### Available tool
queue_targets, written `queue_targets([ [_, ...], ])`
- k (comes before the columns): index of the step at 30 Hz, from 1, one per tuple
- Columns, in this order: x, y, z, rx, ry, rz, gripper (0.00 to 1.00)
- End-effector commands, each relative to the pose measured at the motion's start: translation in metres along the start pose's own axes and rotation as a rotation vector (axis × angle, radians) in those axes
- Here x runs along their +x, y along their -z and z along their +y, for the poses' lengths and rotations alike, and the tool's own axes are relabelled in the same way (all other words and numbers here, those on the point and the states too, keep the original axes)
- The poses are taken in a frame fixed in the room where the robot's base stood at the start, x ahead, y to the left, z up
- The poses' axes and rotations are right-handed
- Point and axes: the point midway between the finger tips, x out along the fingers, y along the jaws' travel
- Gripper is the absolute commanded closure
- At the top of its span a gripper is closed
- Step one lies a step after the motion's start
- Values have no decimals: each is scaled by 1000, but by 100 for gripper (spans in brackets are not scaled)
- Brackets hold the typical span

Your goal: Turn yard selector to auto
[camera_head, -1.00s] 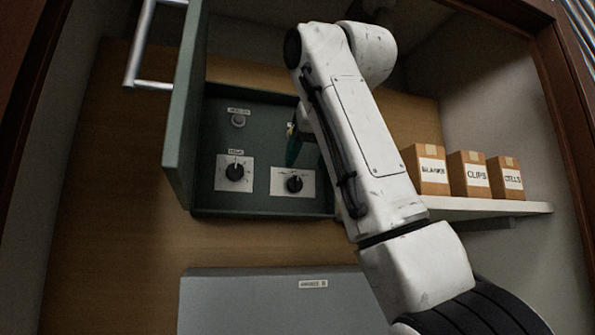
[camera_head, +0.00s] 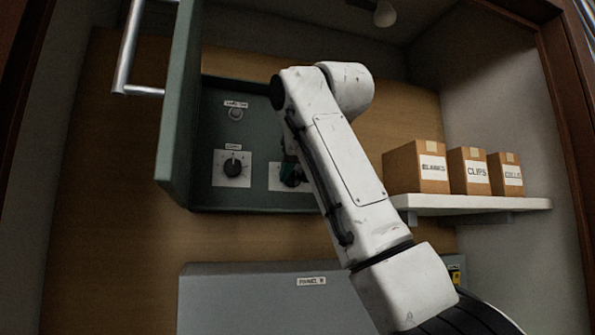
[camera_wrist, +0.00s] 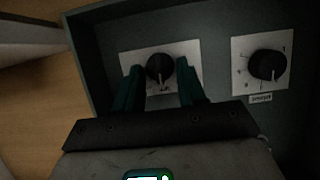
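Two black rotary knobs on white plates sit inside the open green box. The left knob (camera_head: 233,168) has a small label above it that I cannot read surely. The right knob (camera_head: 292,175) is partly covered by my gripper (camera_head: 287,171). In the wrist view, seen the other way up, my gripper (camera_wrist: 158,85) has its teal fingers apart, one on each side of a knob (camera_wrist: 160,68). Whether they touch it cannot be told. The other knob (camera_wrist: 268,66) is to the right, its pointer turned down-right.
The green box door (camera_head: 180,110) stands open at left with a metal handle (camera_head: 130,50). A round button (camera_head: 236,114) is above the left knob. A shelf (camera_head: 480,204) with several cartons is at right. A grey panel (camera_head: 260,300) lies below.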

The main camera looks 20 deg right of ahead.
Motion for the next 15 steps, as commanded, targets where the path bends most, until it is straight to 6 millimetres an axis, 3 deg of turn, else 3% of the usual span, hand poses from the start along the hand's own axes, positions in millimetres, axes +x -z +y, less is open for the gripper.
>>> queue_targets([
  [11,0,0,0,0,0,0,96],
  [15,0,0,0,5,2,0,96],
])
